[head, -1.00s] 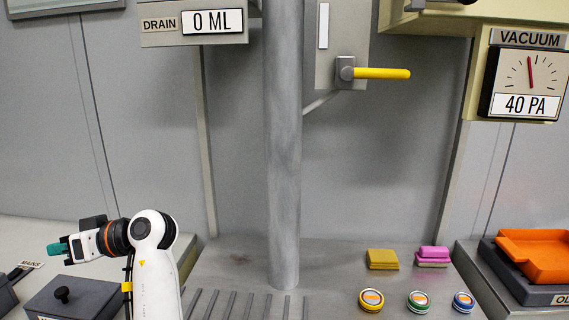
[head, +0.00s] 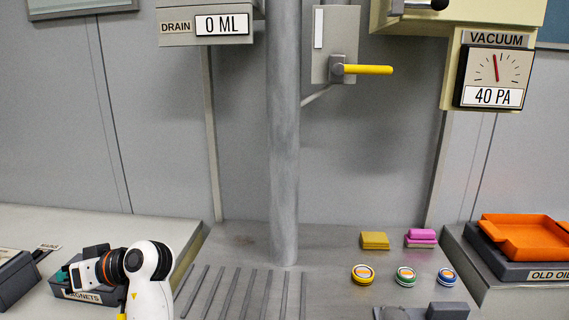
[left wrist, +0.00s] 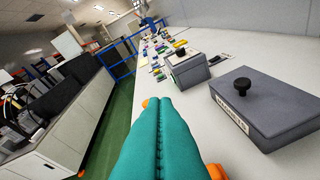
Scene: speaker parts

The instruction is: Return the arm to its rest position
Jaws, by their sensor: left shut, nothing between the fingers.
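My left arm comes in at the lower left of the head view. Its gripper (head: 64,276) points left, low over the left counter, beside the grey box labelled MAGNETS (head: 88,294), which it partly hides. In the left wrist view the teal fingers (left wrist: 160,135) are pressed together with nothing between them. The grey lidded box with a black knob (left wrist: 268,100) stands to the right of the fingers, apart from them. My right gripper does not show in either view.
A grey post (head: 284,150) rises from the slotted bench. Several round tins (head: 405,276), a yellow block (head: 374,240) and a pink block (head: 420,236) lie to its right. An orange tray (head: 530,237) sits at the far right. The left counter (head: 110,225) has bare room behind the arm.

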